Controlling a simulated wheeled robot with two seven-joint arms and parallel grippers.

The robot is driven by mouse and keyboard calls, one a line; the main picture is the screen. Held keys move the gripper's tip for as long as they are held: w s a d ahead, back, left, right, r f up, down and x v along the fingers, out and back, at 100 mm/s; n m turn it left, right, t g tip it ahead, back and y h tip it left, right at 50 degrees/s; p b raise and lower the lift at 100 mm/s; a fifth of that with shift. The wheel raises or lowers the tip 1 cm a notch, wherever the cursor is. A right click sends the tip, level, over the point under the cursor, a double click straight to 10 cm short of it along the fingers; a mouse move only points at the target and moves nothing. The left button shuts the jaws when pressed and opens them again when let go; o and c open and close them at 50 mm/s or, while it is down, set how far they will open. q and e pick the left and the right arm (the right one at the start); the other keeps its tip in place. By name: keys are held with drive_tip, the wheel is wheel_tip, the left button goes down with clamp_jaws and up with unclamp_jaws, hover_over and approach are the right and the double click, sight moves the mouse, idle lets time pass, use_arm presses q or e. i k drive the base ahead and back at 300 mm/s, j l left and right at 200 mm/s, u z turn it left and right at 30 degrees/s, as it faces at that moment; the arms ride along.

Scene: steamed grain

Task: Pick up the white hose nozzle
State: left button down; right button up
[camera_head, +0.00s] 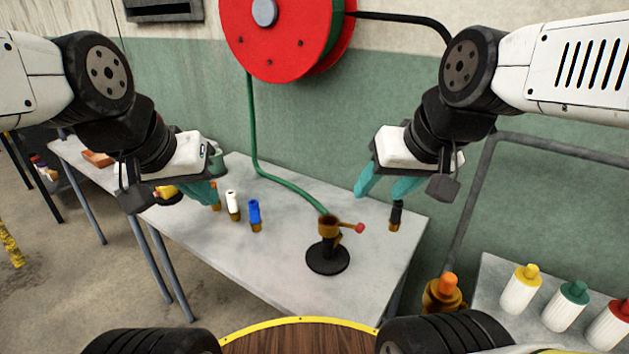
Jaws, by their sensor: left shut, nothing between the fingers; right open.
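The white hose nozzle (233,204) stands upright on the grey table (290,273), with a brass-coloured base. A blue nozzle (254,213) stands just right of it, and an orange one (215,196) stands to its left, partly hidden by my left gripper. My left gripper (206,192) has teal fingers, is shut and empty, and hangs left of the white nozzle, apart from it in the picture. My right gripper (382,192) is open and empty above the right part of the table. A black nozzle (396,216) stands close by its fingers.
A brass valve fitting with a red lever (328,228) stands on a black round base (327,258) mid-table. A green hose (252,125) runs down to it from the red reel (270,40). Several capped bottles (519,290) stand on another surface at lower right. The table's front is clear.

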sight(235, 210)
drive_tip(key=i+j+u, duration=0.1)
drive_tip(key=j, duration=0.3)
drive_tip(key=i+j+u, duration=0.1)
drive_tip(key=i+j, duration=0.5)
drive_tip(key=j, duration=0.15)
drive_tip(key=u, duration=0.05)
